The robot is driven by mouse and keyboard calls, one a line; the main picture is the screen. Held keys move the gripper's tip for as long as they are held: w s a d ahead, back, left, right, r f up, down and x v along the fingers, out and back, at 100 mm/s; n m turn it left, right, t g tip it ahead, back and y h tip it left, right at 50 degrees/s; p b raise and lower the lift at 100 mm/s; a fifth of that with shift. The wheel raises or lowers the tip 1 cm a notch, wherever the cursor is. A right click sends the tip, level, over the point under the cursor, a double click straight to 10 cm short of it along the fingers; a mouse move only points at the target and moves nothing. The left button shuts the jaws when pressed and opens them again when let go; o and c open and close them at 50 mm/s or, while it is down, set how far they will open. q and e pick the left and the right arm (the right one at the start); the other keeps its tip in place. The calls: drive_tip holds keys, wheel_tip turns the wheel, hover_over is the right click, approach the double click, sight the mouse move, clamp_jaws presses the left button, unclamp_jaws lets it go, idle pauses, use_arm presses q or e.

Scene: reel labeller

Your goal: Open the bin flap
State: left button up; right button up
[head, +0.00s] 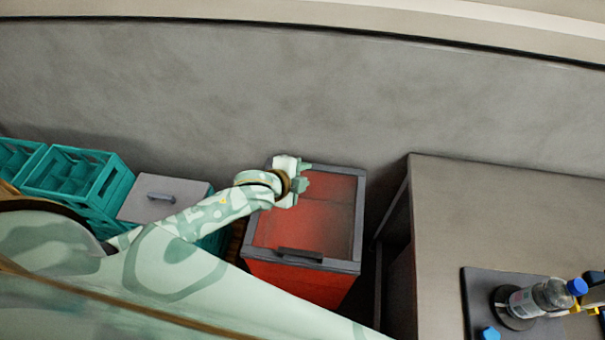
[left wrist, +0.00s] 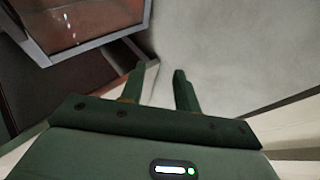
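The red bin (head: 295,279) stands on the floor by the wall, with a grey rim around its top. Its flap (head: 325,215) looks like a reddish, glossy panel lying flat within that rim. A dark handle bar (head: 299,255) sits at the front edge. My left gripper (head: 306,178) is over the back left part of the bin, away from the handle. In the left wrist view its two fingers (left wrist: 161,82) are apart with nothing between them, and a corner of the bin's grey frame (left wrist: 95,44) shows at upper left. My right gripper is not in view.
The wall (head: 300,95) is just behind.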

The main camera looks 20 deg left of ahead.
use_arm(q)
drive_tip(key=p+v, duration=0.2)
drive_tip(key=v, duration=1.4)
drive_tip(key=shift+s+a, duration=0.15)
drive_tip(key=shift+s, duration=0.05)
